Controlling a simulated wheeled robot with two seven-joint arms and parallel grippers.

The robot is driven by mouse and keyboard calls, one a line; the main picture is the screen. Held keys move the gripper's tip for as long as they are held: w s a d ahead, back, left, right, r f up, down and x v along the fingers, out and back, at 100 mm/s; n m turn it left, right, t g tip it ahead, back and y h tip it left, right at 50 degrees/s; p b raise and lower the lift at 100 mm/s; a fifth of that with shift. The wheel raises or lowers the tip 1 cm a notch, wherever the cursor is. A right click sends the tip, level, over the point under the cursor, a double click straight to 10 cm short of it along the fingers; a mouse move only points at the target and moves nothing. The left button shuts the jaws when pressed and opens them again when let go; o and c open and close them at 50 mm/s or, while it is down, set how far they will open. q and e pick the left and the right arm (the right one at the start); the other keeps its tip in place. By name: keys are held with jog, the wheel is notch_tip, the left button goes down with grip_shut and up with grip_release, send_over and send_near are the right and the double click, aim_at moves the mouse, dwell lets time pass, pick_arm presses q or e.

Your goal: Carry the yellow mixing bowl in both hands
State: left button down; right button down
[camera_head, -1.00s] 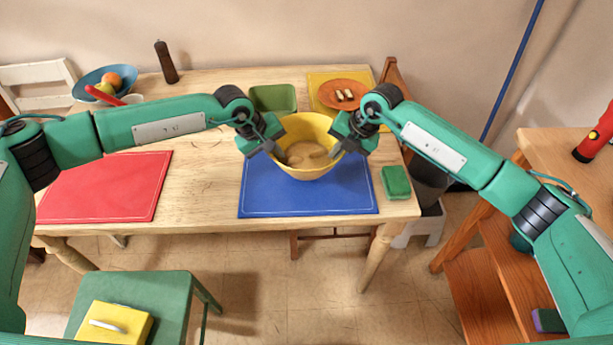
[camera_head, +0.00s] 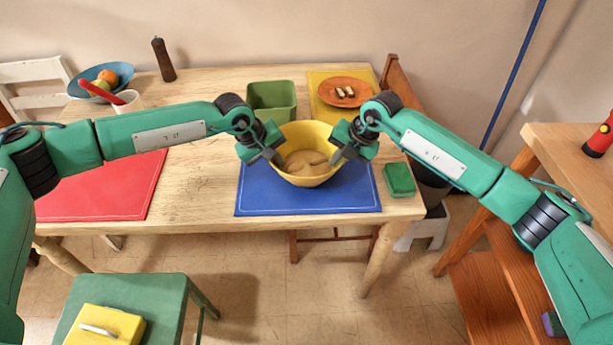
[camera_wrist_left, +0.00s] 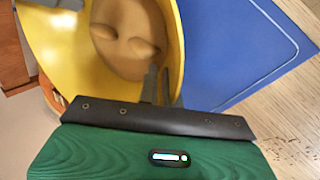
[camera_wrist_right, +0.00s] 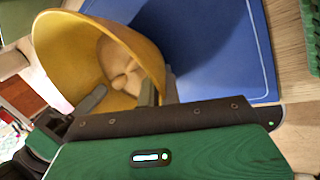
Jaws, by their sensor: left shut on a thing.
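The yellow mixing bowl (camera_head: 310,128) is over the blue mat (camera_head: 308,203) on the wooden table, with tan dough inside (camera_head: 305,162). My left gripper (camera_head: 277,160) is shut on the left part of its rim; the left wrist view shows the fingers (camera_wrist_left: 163,88) close together at the bowl wall. My right gripper (camera_head: 337,157) is at the right part of the rim, and its fingers (camera_wrist_right: 150,93) appear closed on the rim in the right wrist view. The bowl looks roughly level. Whether its base touches the mat is hidden.
A green tub (camera_head: 271,100) stands behind the bowl. An orange plate (camera_head: 365,92) with food lies on a yellow mat. A green sponge (camera_head: 398,180) lies right of the blue mat. A red mat (camera_head: 100,190) lies left. A wooden step unit (camera_head: 550,150) stands at the right.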

pick_arm(q)
jog(key=c, duration=1.6)
grip_release()
jog(key=shift+a+f, duration=0.15)
jog(key=shift+a, duration=0.2)
pick_arm(e)
jog(key=c, duration=1.6)
grip_release()
jog(key=shift+d+f, duration=0.1)
jog(key=shift+d, duration=0.15)
pick_arm(q)
jog(key=shift+d, duration=0.15)
pick_arm(e)
jog(key=shift+a, duration=0.1)
pick_arm(q)
jog(key=v, duration=1.2)
jog(key=shift+d, duration=0.1)
pick_arm(e)
jog(key=v, duration=1.2)
jog(key=shift+a, duration=0.1)
jog(key=shift+s, duration=0.1)
